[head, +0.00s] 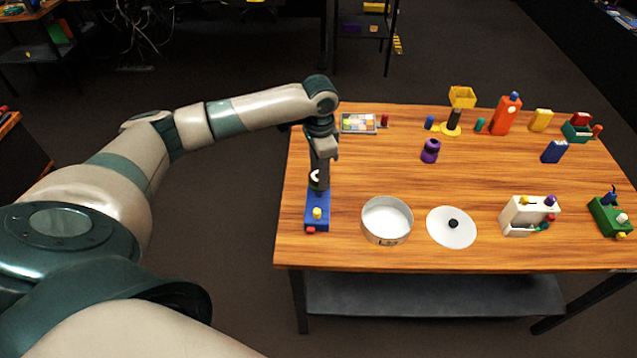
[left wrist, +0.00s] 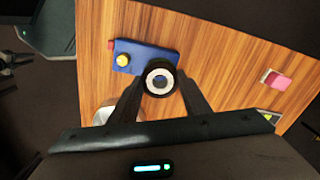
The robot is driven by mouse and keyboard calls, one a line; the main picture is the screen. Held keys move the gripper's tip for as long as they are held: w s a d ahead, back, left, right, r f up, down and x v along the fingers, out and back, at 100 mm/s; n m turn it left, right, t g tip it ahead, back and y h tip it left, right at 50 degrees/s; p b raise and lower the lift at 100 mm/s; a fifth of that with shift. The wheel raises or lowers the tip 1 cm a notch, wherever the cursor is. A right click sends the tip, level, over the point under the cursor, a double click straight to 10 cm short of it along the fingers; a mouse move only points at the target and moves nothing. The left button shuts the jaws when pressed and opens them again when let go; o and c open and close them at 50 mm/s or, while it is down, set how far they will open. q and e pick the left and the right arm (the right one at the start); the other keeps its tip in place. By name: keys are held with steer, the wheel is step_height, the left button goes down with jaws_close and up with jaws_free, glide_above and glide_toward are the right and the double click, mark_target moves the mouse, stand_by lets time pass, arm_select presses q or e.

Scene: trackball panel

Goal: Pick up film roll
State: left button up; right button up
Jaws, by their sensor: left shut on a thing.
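The film roll (left wrist: 160,79), a round black piece with a white ring and dark centre, is between the fingers of my left gripper in the left wrist view. In the head view a white part of the film roll (head: 315,176) shows just below the gripper. My left gripper (head: 318,180) points down at the far end of a blue panel (head: 316,222) and is shut on the roll. The roll overlaps the panel's end in the left wrist view; I cannot tell whether they touch. My right gripper is out of view.
The blue panel carries a yellow knob (head: 317,213) and a red part. A round white tin (head: 387,220) and a white lid (head: 451,227) lie to its right on the wooden table (head: 345,253). A purple-black piece (head: 430,151) stands behind. Table space between is clear.

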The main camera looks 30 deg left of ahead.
arm_select(q)
steer(key=w+d+r+b, duration=0.3)
steer(key=w+d+r, duration=0.3)
steer(key=w, duration=0.3)
steer(key=shift+d+r+b, duration=0.3)
steer(key=shift+d+b, duration=0.1)
steer(key=shift+d, duration=0.3)
steer(key=shift+s, duration=0.15)
